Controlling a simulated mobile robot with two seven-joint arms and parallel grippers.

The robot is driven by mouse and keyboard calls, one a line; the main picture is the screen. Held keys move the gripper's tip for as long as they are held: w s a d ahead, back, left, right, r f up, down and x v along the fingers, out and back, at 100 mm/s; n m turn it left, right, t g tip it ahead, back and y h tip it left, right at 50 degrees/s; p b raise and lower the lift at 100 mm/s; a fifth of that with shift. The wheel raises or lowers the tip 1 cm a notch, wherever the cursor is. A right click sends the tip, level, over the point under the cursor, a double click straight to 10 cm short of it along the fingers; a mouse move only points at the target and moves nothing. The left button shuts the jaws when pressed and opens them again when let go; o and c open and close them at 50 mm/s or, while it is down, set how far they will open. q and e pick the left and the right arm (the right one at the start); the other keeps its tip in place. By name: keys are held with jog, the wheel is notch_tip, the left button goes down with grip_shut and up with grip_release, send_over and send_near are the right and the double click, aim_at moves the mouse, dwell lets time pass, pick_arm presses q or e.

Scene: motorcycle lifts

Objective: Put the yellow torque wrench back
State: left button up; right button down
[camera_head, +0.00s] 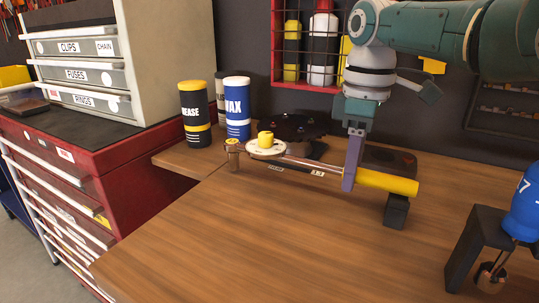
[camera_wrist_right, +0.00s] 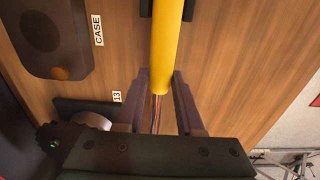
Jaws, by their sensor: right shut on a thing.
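The torque wrench has a yellow handle (camera_head: 388,182) and a thin metal shaft running left to a small head near a short peg. My right gripper (camera_head: 348,182) is shut on the wrench where the shaft meets the handle. In the right wrist view the yellow handle (camera_wrist_right: 168,45) runs up from between the two fingers (camera_wrist_right: 158,105), with the shaft below it. A dark block (camera_head: 396,212) stands on the bench under the handle's outer part; I cannot tell whether they touch. My left gripper is not in view.
A round pale dial with a yellow knob (camera_head: 266,147) sits behind the shaft. The grease can (camera_head: 195,112) and blue wax can (camera_head: 237,105) stand at the back left. A dark stand with a blue-handled tool (camera_head: 525,210) is at right. The front bench (camera_head: 270,245) is clear.

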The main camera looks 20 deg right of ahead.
jog(key=shift+f+b, duration=0.45)
dwell(0.4)
jog(key=c, duration=0.7)
grip_release()
jog(key=shift+w, duration=0.1)
jog(key=shift+o, duration=1.2)
jog(key=shift+f, duration=0.1)
notch_tip(320, 180, up, 9)
jog(key=shift+p, duration=0.9)
jog(key=shift+r, duration=0.55)
